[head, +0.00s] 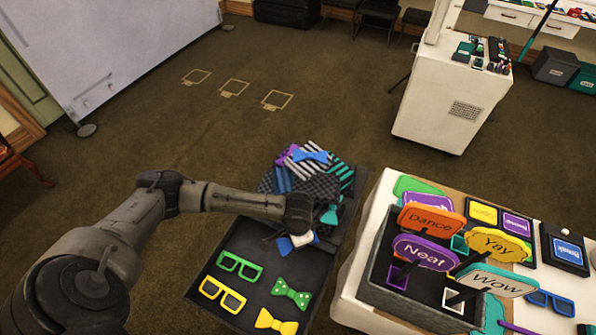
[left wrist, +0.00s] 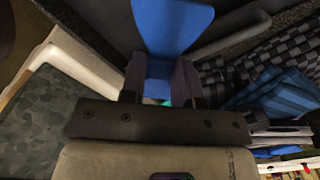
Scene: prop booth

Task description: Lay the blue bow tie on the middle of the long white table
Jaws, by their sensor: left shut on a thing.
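My left gripper (head: 299,236) is above the far part of a dark tray. It is shut on a blue bow tie (head: 285,245), which is partly hidden by the gripper in the head view. In the left wrist view the blue bow tie (left wrist: 172,28) sticks out beyond the two fingers (left wrist: 160,82). The long white table (head: 349,290) is at the right front, with its left edge beside the tray. My right gripper is not in view.
The dark tray (head: 240,300) holds green glasses (head: 240,265), yellow glasses (head: 222,294), a green bow tie (head: 290,292) and a yellow one (head: 276,323). Striped ties (head: 338,174) lie behind, with another blue bow tie (head: 312,156). A sign box (head: 410,303) crowds the white table's near part.

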